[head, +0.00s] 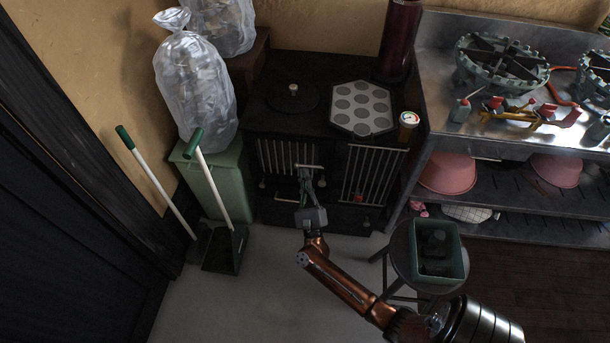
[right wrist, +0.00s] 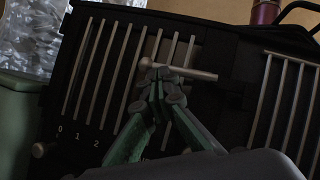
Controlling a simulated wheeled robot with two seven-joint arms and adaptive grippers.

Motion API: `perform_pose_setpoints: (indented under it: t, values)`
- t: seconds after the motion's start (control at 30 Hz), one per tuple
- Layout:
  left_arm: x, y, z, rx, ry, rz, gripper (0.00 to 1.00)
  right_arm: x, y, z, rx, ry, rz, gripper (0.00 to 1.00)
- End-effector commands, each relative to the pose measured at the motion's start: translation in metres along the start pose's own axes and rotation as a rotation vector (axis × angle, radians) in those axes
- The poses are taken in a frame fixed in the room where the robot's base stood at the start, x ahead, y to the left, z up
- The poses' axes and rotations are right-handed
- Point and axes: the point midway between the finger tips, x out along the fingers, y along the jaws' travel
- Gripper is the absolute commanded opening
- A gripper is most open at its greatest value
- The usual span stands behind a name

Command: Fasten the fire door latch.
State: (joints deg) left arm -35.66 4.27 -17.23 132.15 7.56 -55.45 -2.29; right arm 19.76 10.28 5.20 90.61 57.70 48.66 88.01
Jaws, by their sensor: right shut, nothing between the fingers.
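The fire door (head: 277,158) is the barred panel on the left front of the black stove (head: 330,190). It also shows in the right wrist view (right wrist: 103,75). The latch (head: 316,167) is a pale bar at the door's right edge, lying roughly level; in the right wrist view (right wrist: 200,74) it runs rightward past the last door bar. My right gripper (head: 307,178) is shut and empty, its tips at the latch's left part in the right wrist view (right wrist: 158,72). The tips hide part of the latch; I cannot tell whether they touch it. My left gripper is not in view.
A second barred panel (head: 369,174) is right of the door. A stool (head: 390,266) with a green bin (head: 451,262) stands at front right. A green bin (head: 220,183), dustpan (head: 225,248) and brush handles stand left. A steel bench (head: 440,115) is at right. Floor ahead is clear.

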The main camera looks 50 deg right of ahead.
Motion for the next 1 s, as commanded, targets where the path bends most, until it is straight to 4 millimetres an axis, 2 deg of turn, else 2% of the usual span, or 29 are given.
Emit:
perform_pose_setpoints:
  t: [0.3, 0.5, 0.67, 0.77, 1.0]
  values:
    - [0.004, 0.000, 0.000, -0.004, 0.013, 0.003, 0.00, -0.003, 0.003, -0.003, 0.000, 0.001, 0.002, 0.00]
    - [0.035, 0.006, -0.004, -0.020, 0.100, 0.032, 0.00, -0.017, 0.016, -0.017, 0.000, 0.002, 0.007, 0.00]
    - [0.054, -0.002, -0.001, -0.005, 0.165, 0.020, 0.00, -0.028, 0.025, -0.025, 0.001, 0.000, 0.010, 0.00]
    - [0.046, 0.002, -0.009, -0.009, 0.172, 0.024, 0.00, -0.043, 0.027, -0.021, 0.002, 0.000, 0.009, 0.00]
    - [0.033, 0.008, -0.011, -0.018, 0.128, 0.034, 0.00, -0.089, 0.036, -0.018, 0.003, -0.001, 0.005, 0.00]
